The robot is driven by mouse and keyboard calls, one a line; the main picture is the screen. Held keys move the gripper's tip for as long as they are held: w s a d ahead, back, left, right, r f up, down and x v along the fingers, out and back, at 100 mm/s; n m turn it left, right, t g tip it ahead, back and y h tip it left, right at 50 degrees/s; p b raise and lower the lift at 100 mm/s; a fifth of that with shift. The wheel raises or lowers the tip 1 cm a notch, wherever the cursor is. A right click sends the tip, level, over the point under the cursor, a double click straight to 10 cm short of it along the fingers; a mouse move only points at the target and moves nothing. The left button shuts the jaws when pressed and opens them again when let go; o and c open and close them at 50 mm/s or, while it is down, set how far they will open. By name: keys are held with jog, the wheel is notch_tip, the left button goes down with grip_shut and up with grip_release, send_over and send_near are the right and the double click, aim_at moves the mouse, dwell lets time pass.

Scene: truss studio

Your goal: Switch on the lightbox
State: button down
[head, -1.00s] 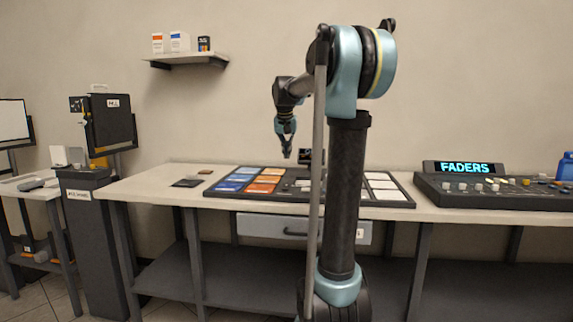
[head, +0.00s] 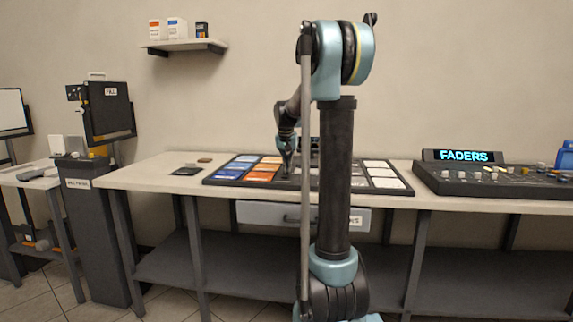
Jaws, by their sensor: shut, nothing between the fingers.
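No thing in view is labelled as the lightbox, so I cannot tell for sure which it is. My gripper (head: 287,172) is shut and empty. It points down at the dark panel of coloured tiles (head: 226,181) on the table, just right of the orange tiles. Its tips are at or just above the panel; I cannot tell if they touch. The panel has blue and orange tiles at left and white tiles (head: 384,183) at right. My arm hides its middle. A small dark device (head: 314,147) stands behind it, partly hidden.
A lit FADERS sign (head: 461,156) stands behind a fader console (head: 490,181) at right. A black panel light (head: 108,112) labelled FILL and a white screen (head: 12,109) are at left. A drawer (head: 270,214) hangs under the table (head: 135,176). Boxes sit on a wall shelf (head: 185,43).

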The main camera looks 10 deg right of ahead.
dwell(0.3)
jog(key=shift+w+d+f+g, duration=0.1)
jog(key=shift+w+f+g, duration=0.35)
jog(key=shift+g, duration=0.25)
jog(key=shift+s, duration=0.2)
jog(key=shift+s+r, duration=0.1)
jog(key=shift+s, duration=0.05)
jog(key=shift+s+a+r, duration=0.25)
jog(key=shift+s, duration=0.25)
jog(key=w+d+v, duration=0.1)
jog(key=w+v, duration=0.1)
jog(key=v, duration=1.1)
jog(key=shift+w+d+r, duration=0.2)
jog(key=shift+w+r, duration=0.2)
jog(key=shift+r, duration=0.25)
jog(key=shift+s, duration=0.1)
